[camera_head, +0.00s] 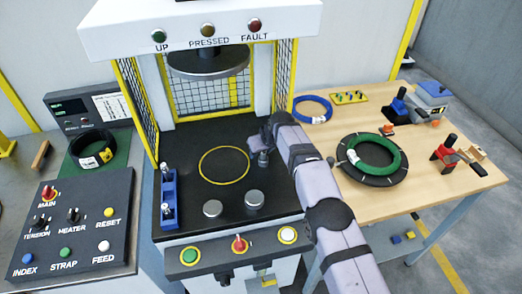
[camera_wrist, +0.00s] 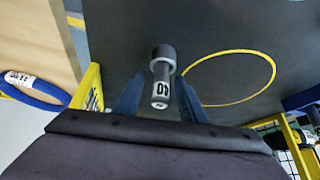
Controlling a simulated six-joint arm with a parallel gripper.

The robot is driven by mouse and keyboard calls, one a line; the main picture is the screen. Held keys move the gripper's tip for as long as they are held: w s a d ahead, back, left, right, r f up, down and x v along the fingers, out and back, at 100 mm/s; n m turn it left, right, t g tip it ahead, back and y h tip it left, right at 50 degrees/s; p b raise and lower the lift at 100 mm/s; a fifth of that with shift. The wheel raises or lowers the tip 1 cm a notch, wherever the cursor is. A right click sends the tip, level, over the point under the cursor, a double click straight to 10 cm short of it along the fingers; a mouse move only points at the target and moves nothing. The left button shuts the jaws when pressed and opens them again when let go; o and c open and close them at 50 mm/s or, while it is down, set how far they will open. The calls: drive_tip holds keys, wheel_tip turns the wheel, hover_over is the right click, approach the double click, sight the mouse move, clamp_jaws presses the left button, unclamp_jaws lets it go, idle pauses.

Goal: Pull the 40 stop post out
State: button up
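The stop post (camera_wrist: 161,88), a grey cylinder with a white band marked 40 and a wider grey collar, is on the black press bed (camera_wrist: 228,30) beside the yellow ring. It lies between the two blue-grey fingers of my gripper (camera_wrist: 160,98), which look spread with a small gap on each side. In the head view my gripper (camera_head: 262,146) is low over the bed, right of the yellow ring (camera_head: 224,165), and largely hides the post.
A blue rack (camera_head: 168,198) with silver-topped posts stands at the bed's left. Two silver knobs (camera_head: 254,197) are near the front edge. A round press plate (camera_head: 208,62) hangs above, with yellow-framed mesh guards (camera_head: 137,110) at the sides. A wooden table (camera_head: 455,180) holds coils at right.

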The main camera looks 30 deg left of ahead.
drive_tip(key=shift+a+f, duration=0.1)
drive_tip(key=shift+f, duration=0.25)
clamp_jaws()
unclamp_jaws()
drive_tip(key=shift+r, duration=0.2)
drive_tip(key=shift+s+d+r+b, duration=0.1)
drive_tip(key=shift+d+r+b, duration=0.15)
drive_tip(key=shift+r+b, duration=0.15)
drive_tip(key=b+v, duration=0.2)
drive_tip(key=v, duration=0.4)
idle(0.3)
drive_tip(key=shift+r, duration=0.1)
